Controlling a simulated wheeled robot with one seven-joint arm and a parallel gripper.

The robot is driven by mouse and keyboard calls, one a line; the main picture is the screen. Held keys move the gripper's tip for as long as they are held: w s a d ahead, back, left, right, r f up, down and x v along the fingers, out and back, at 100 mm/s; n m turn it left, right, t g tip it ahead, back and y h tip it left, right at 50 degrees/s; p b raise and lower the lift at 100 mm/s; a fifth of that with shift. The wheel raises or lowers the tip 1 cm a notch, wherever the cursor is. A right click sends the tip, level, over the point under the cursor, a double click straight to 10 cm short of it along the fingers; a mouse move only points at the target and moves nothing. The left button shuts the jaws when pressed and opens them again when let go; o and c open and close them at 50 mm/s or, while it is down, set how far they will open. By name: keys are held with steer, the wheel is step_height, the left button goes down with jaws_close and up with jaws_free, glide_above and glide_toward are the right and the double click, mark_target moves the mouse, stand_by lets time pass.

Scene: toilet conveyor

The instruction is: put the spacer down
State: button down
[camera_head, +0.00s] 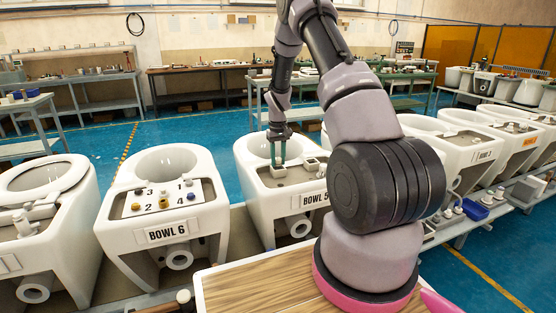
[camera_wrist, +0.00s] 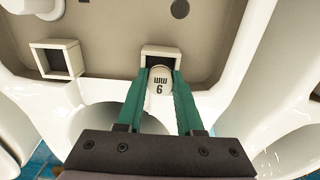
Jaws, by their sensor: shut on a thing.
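My gripper (camera_wrist: 161,72) has two green fingers and is shut on a white round spacer (camera_wrist: 160,80) marked "6 mm". In the wrist view the spacer overlaps the near side of a small white square holder (camera_wrist: 160,50); I cannot tell whether it is inside or just above it. A second square holder (camera_wrist: 56,60) stands to the left, with a dark interior and no spacer visible in it. In the head view my gripper (camera_head: 278,152) points down over the rear deck of the bowl marked "BOWL 5" (camera_head: 254,204). The spacer is too small to make out there.
"BOWL 6" (camera_head: 122,232) stands to the left, with several numbered fittings on its deck. Another bowl (camera_head: 75,225) is further left, and more stand right behind my arm. A wooden tabletop (camera_head: 240,292) is in front. Workbenches (camera_head: 200,70) line the back wall.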

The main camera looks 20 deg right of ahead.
steer(key=shift+f, duration=0.4)
steer(key=shift+f, duration=0.1)
